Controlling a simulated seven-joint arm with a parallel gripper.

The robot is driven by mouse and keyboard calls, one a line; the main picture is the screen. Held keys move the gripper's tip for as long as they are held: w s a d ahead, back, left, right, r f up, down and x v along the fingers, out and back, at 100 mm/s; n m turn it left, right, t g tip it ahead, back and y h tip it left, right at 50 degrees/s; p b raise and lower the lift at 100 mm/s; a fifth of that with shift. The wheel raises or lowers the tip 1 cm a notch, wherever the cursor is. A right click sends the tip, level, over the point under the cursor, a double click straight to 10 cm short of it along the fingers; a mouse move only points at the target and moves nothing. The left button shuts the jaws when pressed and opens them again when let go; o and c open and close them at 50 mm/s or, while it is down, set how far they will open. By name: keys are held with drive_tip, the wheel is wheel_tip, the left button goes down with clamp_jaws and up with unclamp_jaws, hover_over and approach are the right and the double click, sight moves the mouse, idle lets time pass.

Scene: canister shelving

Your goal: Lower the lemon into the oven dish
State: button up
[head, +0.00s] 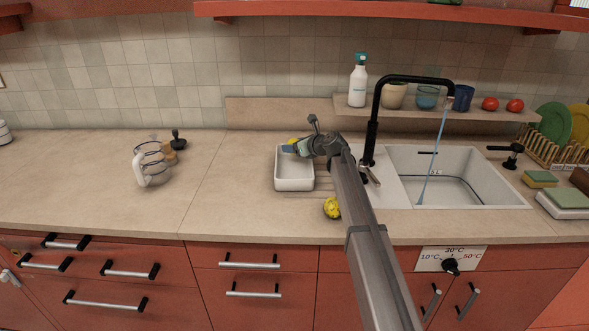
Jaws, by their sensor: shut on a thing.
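The white oven dish (295,184) stands on the counter in the middle of the head view. My gripper (290,148) is over the dish's far end, shut on the lemon (293,141). Only a small yellow part of the lemon shows past the fingers; the rest is hidden. I cannot tell how high it is above the dish floor. The visible near part of the dish looks empty.
A second yellow fruit-like thing (332,208) lies near the counter's front, right of the dish. The sink (400,192) with a running black tap (372,130) is to the right. A glass jug (150,165) stands left. The counter between jug and dish is clear.

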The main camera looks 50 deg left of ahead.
drive_tip(key=shift+f, duration=0.5)
idle(0.3)
drive_tip(key=o, duration=1.2)
drive_tip(key=v, duration=1.4)
drive_tip(key=shift+a, duration=0.1)
